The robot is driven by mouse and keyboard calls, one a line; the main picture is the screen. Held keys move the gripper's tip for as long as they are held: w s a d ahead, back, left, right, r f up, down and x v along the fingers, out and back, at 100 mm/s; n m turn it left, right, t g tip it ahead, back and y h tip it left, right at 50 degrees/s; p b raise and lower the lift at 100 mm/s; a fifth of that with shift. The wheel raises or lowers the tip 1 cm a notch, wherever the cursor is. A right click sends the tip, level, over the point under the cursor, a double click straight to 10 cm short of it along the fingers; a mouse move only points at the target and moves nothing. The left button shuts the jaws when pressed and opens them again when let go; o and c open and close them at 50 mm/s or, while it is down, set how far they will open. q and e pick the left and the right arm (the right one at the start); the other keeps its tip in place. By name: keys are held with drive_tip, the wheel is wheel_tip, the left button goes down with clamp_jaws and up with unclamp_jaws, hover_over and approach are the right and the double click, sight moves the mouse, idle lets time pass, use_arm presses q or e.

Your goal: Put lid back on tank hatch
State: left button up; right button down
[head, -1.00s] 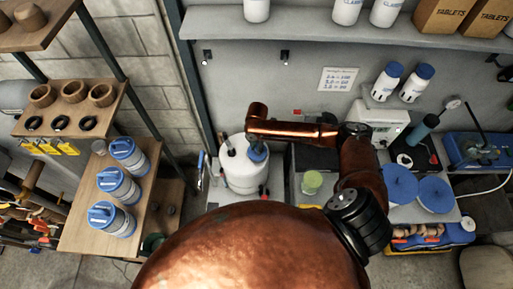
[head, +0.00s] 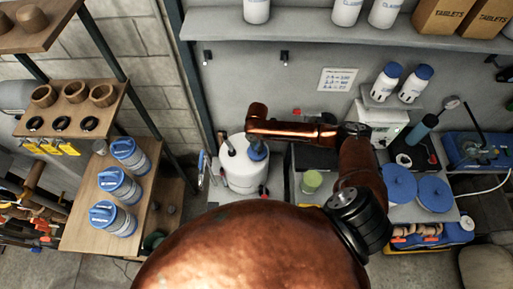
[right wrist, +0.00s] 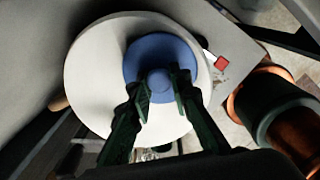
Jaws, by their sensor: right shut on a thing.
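The white tank (head: 240,178) stands on the floor-level grey surface in the middle of the head view. It also fills the middle of the right wrist view (right wrist: 92,75). The blue round lid (right wrist: 150,52) with a knob (right wrist: 158,80) lies over the tank's top, off its centre. My right gripper (right wrist: 159,92) is shut on the lid's knob from above. In the head view the right gripper (head: 255,143) is small and partly hidden by its arm. The hatch opening is hidden under the lid, and I cannot tell whether the lid is seated. My left gripper is not in view.
A green-topped cup (head: 312,181) stands right of the tank. Blue discs (head: 434,194) lie farther right. Blue-lidded jars (head: 119,186) stand on a wooden shelf at left. A grey shelf (head: 330,27) with white bottles crosses the back.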

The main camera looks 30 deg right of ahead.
drive_tip(key=c, duration=1.7)
unclamp_jaws()
drive_tip(key=shift+o, duration=0.4)
drive_tip(key=o, duration=0.4)
drive_tip(key=shift+r, duration=0.1)
drive_tip(key=shift+r+p, duration=3.4)
drive_tip(key=shift+p, duration=0.35)
drive_tip(key=shift+c, duration=0.4)
clamp_jaws()
